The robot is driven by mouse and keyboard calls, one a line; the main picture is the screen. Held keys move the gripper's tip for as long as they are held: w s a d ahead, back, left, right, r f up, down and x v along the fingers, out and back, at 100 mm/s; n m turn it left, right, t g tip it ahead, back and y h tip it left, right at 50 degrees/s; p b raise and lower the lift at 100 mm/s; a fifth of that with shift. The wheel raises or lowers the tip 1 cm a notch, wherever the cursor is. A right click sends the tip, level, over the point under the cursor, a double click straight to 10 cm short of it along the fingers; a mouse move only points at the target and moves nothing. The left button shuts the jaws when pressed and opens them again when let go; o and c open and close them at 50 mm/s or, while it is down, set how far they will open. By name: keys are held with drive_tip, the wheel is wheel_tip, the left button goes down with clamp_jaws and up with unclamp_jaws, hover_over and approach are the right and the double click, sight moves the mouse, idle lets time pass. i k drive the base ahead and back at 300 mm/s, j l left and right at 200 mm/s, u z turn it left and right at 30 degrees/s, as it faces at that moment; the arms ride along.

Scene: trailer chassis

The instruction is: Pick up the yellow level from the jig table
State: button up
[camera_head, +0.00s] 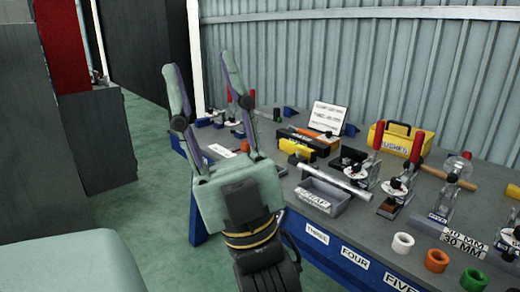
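A small yellow bar (297,147), which looks like the level, lies on the grey jig table (335,225) in front of a black and orange case. It is small in the picture, so its details are unclear. My gripper (199,62) is open, with two pale green fingers spread apart and nothing between them. It shows over the left edge of the table, to the left of the yellow bar and apart from it in the picture. My gripper and wrist hide part of the table's left side.
A grey tray (322,196) and a silver tube (335,182) are at the front. Red-handled clamps (399,180), a yellow box labelled BUSHES (398,139), a sign (327,117) and coloured rings (436,260) crowd the right. Green floor (150,215) is clear left of the table.

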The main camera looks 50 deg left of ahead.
sight(288, 147)
drive_tip(key=u, duration=1.3)
drive_tip(key=i+j, duration=0.1)
